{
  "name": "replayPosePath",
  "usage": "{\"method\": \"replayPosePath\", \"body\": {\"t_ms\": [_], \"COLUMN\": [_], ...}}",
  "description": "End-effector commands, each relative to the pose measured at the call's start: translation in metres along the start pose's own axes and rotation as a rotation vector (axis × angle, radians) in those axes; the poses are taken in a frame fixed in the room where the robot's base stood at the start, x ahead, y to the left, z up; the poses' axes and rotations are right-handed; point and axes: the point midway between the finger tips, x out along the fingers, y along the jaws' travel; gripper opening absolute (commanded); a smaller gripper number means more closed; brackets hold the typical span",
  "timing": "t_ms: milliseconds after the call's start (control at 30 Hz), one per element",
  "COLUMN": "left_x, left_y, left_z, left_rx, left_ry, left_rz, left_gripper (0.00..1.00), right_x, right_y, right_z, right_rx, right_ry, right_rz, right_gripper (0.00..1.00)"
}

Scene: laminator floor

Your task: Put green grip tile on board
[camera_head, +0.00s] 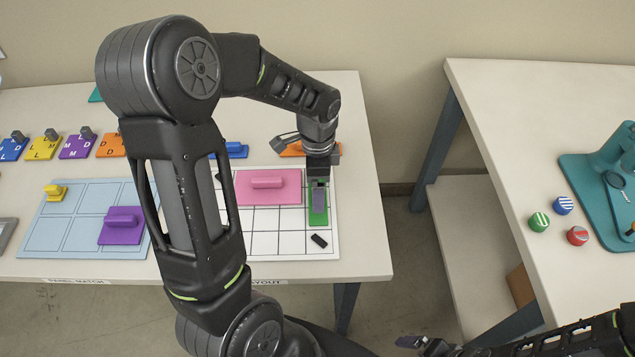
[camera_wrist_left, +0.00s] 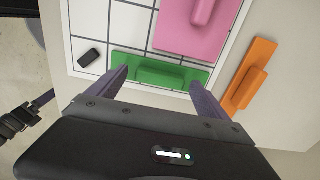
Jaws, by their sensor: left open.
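The green grip tile (camera_head: 318,217) lies on the right column of the white grid board (camera_head: 265,243), right of a pink tile (camera_head: 285,188). It also shows in the left wrist view (camera_wrist_left: 190,76), its raised grip facing my left gripper. My left gripper (camera_head: 319,190) is directly over the green tile. In the wrist view my left gripper (camera_wrist_left: 160,84) has its fingers spread wide, one towards each end of the tile, holding nothing. Part of the tile is hidden by the gripper in the head view. My right gripper (camera_head: 410,342) is low beside the table, its jaws unclear.
A small black piece (camera_head: 319,240) lies on the board below the green tile. An orange tile (camera_head: 300,149) lies behind the board. A light blue board (camera_head: 85,222) with purple and yellow pieces is at left. A second table (camera_head: 500,120) stands right, across a gap.

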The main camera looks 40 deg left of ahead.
Motion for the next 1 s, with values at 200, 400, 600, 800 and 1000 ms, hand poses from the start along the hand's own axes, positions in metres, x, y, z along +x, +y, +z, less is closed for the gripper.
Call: {"method": "replayPosePath", "body": {"t_ms": [200, 400, 600, 800, 1000], "left_x": [-0.003, -0.021, -0.06, -0.1, -0.121], "left_y": [0.0, -0.001, -0.001, -0.001, 0.0], "left_z": [0.0, -0.001, -0.001, -0.001, 0.0], "left_rx": [0.0, -0.001, 0.0, 0.0, 0.001], "left_ry": [0.0, 0.003, 0.003, 0.003, 0.001], "left_rz": [0.0, -0.004, -0.005, -0.004, -0.002], "left_gripper": [0.89, 0.89, 0.89, 0.89, 0.89], "right_x": [-0.002, -0.001, 0.0, 0.002, 0.002], "right_y": [-0.001, 0.0, 0.0, 0.001, 0.001], "right_z": [0.0, 0.0, 0.0, 0.0, 0.0], "right_rx": [0.0, 0.0, 0.0, 0.0, -0.001], "right_ry": [0.0, 0.0, 0.0, 0.001, 0.001], "right_rz": [0.0, 0.001, 0.0, 0.0, -0.001], "right_gripper": [1.0, 1.0, 1.0, 1.0, 1.0]}}
